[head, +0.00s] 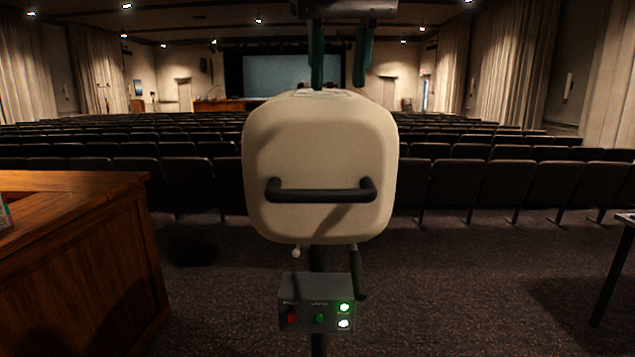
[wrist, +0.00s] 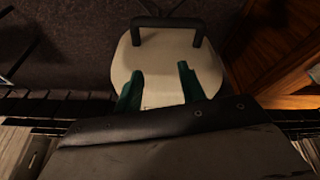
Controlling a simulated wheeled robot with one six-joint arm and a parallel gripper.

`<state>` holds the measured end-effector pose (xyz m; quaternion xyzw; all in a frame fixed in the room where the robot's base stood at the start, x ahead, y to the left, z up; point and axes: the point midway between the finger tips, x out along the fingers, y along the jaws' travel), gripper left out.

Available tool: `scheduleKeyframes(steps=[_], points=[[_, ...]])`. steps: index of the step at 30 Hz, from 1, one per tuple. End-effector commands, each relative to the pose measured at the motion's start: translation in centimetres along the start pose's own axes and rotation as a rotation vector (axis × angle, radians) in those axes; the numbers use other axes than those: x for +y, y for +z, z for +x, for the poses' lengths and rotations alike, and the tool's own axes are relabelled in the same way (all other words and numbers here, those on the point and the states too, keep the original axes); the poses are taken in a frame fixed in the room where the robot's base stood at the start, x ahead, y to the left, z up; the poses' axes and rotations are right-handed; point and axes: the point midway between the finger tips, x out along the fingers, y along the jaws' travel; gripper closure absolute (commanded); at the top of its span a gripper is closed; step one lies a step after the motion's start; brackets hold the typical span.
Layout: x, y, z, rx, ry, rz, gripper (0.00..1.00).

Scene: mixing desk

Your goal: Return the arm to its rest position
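My gripper (head: 338,72) hangs at the top middle of the head view, its two green fingers pointing down. The fingers are apart, with a clear gap and nothing between them. In the wrist view my gripper (wrist: 158,84) also shows open and empty, its fingers over the pale, rounded part of my own body. The upper arm links lie mostly outside the head view, so the full arm pose is hidden.
A wooden desk (head: 95,250) stands close on the left; it also shows at the wrist view's upper right (wrist: 268,45). A dark table (head: 612,265) is cut off at the right edge. Rows of seats (head: 500,185) fill the hall ahead. Carpet between is clear.

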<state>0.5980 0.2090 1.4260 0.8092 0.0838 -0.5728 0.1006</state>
Motion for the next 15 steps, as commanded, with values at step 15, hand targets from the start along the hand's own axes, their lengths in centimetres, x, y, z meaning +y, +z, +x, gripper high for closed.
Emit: scheduleKeyframes(steps=[15], points=[[11.1,17.9,17.4,-0.18,-0.025,-0.025,0.6]])
